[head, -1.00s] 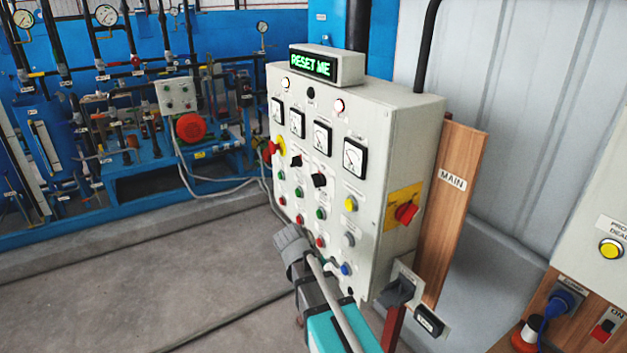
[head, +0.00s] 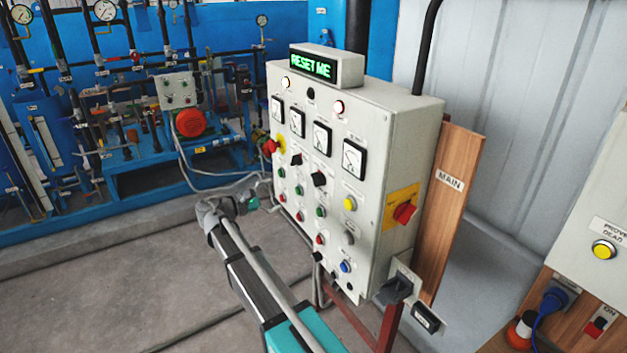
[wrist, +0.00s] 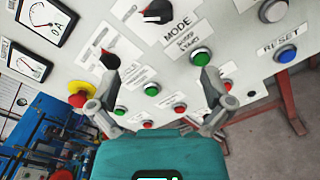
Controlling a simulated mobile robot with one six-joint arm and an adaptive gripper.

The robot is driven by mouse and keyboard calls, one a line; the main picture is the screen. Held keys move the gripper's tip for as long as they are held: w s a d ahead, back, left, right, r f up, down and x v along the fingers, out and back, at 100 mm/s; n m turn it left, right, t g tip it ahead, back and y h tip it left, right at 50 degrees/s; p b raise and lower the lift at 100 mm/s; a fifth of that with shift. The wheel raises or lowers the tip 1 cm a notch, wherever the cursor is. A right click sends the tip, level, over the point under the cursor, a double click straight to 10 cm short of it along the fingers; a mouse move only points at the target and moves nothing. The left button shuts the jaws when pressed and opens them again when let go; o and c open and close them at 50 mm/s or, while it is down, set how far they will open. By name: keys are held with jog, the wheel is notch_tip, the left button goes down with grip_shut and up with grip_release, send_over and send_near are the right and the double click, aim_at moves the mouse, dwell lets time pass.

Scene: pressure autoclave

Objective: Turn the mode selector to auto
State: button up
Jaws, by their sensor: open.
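A black selector knob (wrist: 160,12) has the word MODE printed just below it, at the top of the wrist view. It appears to be the right-hand of two black knobs (head: 319,179) on the grey panel in the head view. Its exact pointer setting is too small to read. My gripper (wrist: 160,80) is open and empty, its two fingers spread in front of the panel. The left finger overlaps the area near the other black knob (wrist: 110,60). The right finger is below a green button (wrist: 201,57). The head view shows my gripper (head: 246,204) small, left of the panel.
A red stop button (wrist: 78,98) and a blue RESET button (wrist: 287,53) sit on the same panel. A display (head: 313,67) on top reads RESET ME. A red rotary switch (head: 404,212) projects from the panel's right side. Open floor lies left of the panel.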

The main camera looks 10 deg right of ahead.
aim_at(313, 181)
jog(key=shift+w+r, duration=0.1)
dwell(0.4)
jog(key=x, duration=1.3)
jog(key=shift+w+d, duration=0.1)
jog(key=shift+d, duration=0.2)
jog(key=c, duration=1.1)
jog(key=shift+c, duration=0.2)
